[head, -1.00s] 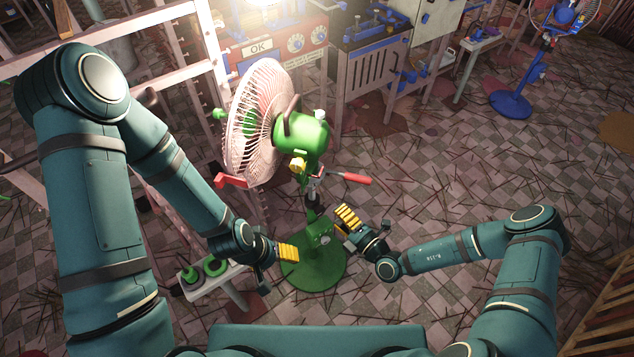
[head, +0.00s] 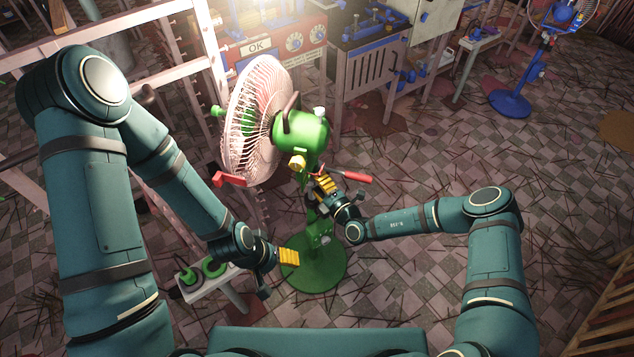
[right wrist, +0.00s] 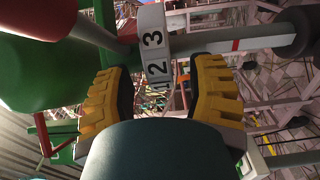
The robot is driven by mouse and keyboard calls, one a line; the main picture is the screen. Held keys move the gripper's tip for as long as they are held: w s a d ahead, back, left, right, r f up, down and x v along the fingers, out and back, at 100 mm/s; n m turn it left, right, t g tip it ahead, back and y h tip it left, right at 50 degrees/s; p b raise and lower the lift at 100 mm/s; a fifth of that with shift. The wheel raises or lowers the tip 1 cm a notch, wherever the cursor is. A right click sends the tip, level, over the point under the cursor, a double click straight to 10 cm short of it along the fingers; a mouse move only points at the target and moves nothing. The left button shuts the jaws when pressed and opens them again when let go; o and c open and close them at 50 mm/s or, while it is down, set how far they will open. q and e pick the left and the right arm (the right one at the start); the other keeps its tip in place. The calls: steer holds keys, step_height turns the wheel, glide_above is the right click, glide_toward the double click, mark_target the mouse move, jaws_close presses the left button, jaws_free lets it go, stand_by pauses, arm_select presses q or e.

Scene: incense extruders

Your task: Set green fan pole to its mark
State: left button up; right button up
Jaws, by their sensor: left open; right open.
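The green fan (head: 302,135) stands upright on its round green base (head: 322,278), its green lower pole (head: 316,232) rising from it. My right gripper (head: 323,184) is open beside the upper pole, just below the red-handled lever (head: 354,176). In the right wrist view, a white strip with the numbers 1, 2 and 3 (right wrist: 154,45) shows beyond and between the open yellow finger pads (right wrist: 158,95). A pale rod with a red band (right wrist: 236,44) crosses at the upper right. My left gripper (head: 288,257) is open over the base's left side, apart from the pole.
A small stand with green rings (head: 214,267) is left of the base. A pale metal frame (head: 185,90) rises behind the left arm. A machine marked OK (head: 258,47) and a blue-topped cabinet (head: 372,70) stand behind. A blue fan (head: 510,103) is at back right. Floor to the right is open.

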steer(key=shift+w+a, duration=0.25)
steer(key=shift+w, duration=0.1)
steer(key=shift+r, duration=0.1)
